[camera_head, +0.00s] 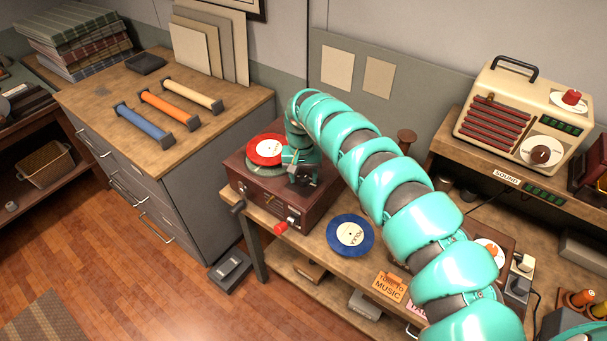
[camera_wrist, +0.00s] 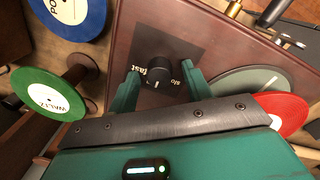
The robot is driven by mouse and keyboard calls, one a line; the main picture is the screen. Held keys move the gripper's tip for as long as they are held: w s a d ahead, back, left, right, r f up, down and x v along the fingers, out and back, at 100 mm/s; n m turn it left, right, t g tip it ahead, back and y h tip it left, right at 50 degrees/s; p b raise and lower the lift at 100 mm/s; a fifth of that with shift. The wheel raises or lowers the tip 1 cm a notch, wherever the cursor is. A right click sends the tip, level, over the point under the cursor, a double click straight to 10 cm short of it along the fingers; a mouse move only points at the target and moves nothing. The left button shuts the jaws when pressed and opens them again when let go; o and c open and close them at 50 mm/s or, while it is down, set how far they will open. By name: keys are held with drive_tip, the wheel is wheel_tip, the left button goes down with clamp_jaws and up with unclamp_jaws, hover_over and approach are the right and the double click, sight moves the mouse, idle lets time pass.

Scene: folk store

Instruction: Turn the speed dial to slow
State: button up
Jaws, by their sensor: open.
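The speed dial (camera_wrist: 160,74) is a small black knob on a dark plate on top of the brown record player (camera_head: 258,195), in the wrist view. "Fast" is printed to its left and "slo", partly covered, to its right. A small white mark shows on the knob; its exact setting is hard to tell. My gripper (camera_wrist: 162,80) is open, with one teal finger on each side of the dial. I cannot tell whether either finger touches it. In the head view my gripper (camera_head: 301,168) is low over the player and hides the dial.
A crank (camera_head: 238,207) sticks out at the front. A blue record (camera_head: 350,234) lies on the bench to the right.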

drive_tip(key=c, duration=1)
drive_tip(key=shift+f+b, duration=0.1)
drive_tip(key=shift+b, duration=0.25)
drive_tip(key=shift+d+f+n+b, duration=0.1)
drive_tip(key=shift+f+n+b, duration=0.05)
drive_tip(key=shift+n+b, duration=0.9)
drive_tip(key=n+b, duration=0.3)
drive_tip(key=shift+n, duration=0.25)
drive_tip(key=n+b, duration=0.3)
drive_tip(key=n, duration=0.1)
drive_tip(key=shift+s+n+b, duration=0.1)
drive_tip(key=shift+n+b, duration=0.9)
drive_tip(key=shift+n, duration=0.1)
drive_tip(key=shift+r, duration=0.2)
